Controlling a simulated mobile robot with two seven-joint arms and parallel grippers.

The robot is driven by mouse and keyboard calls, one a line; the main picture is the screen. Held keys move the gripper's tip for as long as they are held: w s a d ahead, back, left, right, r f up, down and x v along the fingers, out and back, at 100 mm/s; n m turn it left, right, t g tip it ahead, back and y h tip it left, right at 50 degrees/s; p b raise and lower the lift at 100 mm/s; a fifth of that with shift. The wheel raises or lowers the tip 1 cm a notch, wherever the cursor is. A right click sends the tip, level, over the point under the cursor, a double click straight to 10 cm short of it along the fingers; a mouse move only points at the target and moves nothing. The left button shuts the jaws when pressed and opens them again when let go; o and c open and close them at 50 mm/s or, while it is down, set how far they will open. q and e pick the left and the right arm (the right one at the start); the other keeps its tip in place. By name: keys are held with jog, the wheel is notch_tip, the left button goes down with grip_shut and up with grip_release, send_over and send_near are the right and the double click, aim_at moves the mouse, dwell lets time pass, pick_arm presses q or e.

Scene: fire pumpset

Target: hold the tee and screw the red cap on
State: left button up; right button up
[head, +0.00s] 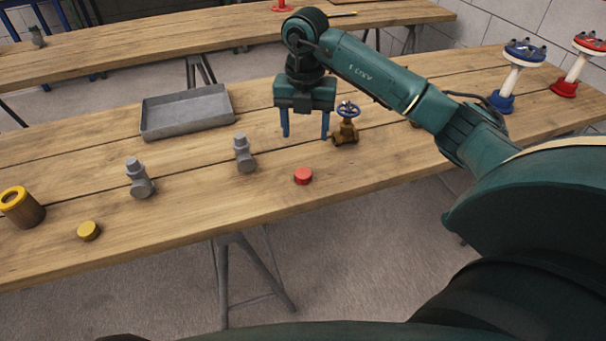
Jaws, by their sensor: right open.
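The red cap (303,176) lies on the wooden table (200,225) near its front edge. A grey tee (243,154) stands upright to the left of the red cap, apart from it. A second, similar grey tee (139,178) stands further left. My right gripper (306,136) points down above the table with its two blue fingers apart. It is open and empty, behind the red cap and to the right of the nearer tee. My left gripper is not in view.
A brass valve with a blue handwheel (346,124) stands close to the right of my right gripper. A grey tray (187,112) lies behind the tees. A yellow cap (88,230) and a yellow-rimmed cylinder (21,207) are at left. Blue (513,75) and red (578,66) flanged stands are far right.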

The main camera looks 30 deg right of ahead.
send_over(303, 172)
jog(key=f, duration=0.7)
jog(key=shift+s, duration=0.25)
jog(key=shift+w+f+p, duration=0.2)
jog(key=shift+f+p, duration=0.15)
jog(key=shift+f, duration=2.3)
jog(key=c, duration=1)
notch_tip(303, 172, up, 10)
jog(key=shift+r, duration=0.1)
jog(key=shift+c, duration=0.2)
